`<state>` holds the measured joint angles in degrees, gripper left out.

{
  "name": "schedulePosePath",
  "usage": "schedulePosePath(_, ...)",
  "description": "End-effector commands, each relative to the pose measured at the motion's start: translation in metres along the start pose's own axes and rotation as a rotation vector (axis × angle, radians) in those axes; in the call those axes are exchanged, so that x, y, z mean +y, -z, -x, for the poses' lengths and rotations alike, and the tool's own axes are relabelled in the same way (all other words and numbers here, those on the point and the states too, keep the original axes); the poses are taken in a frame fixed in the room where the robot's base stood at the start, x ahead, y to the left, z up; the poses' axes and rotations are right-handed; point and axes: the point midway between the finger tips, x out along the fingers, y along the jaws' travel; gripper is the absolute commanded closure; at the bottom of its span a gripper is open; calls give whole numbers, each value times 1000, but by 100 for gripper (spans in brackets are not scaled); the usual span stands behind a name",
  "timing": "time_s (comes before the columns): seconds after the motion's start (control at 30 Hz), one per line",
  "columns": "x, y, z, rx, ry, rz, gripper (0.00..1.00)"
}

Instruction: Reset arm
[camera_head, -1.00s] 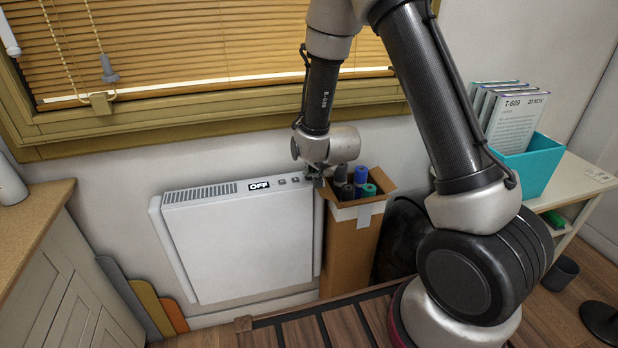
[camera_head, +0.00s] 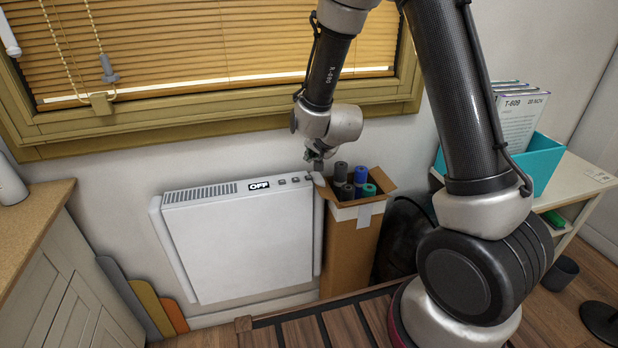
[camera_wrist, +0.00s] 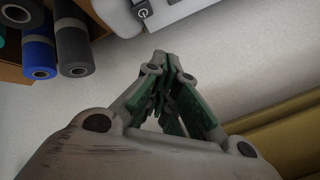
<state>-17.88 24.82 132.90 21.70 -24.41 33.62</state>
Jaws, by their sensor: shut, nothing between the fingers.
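My gripper (camera_head: 316,161) is above the right end of the white wall heater (camera_head: 240,240), close to its top buttons. In the wrist view my gripper (camera_wrist: 163,62) has its green-padded fingers together with nothing between them. The heater's small display reads OFF (camera_head: 259,186). The heater's top edge and a power button (camera_wrist: 143,13) show at the top of the wrist view, beyond the fingertips.
A tall cardboard box (camera_head: 347,250) holding several rolls stands just right of the heater. The window frame (camera_head: 215,120) runs behind my arm. A teal bin (camera_head: 540,160) with books sits on a shelf at right. A wooden cabinet (camera_head: 75,280) stands at left.

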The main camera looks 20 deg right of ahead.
Motion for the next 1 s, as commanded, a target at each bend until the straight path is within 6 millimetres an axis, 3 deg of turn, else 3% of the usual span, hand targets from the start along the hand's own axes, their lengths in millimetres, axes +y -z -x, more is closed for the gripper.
schedulePosePath(0.2, -10, 9, 13, 1, 2, -2, 100)
schedulePosePath(0.57, -10, 9, 14, -3, 0, 12, 100)
schedulePosePath(0.67, -2, -5, 14, -64, -31, 62, 100)
schedulePosePath(0.83, 32, -55, 29, -300, -132, 233, 100)
schedulePosePath(1.0, 55, -75, 90, -519, -181, 425, 100)
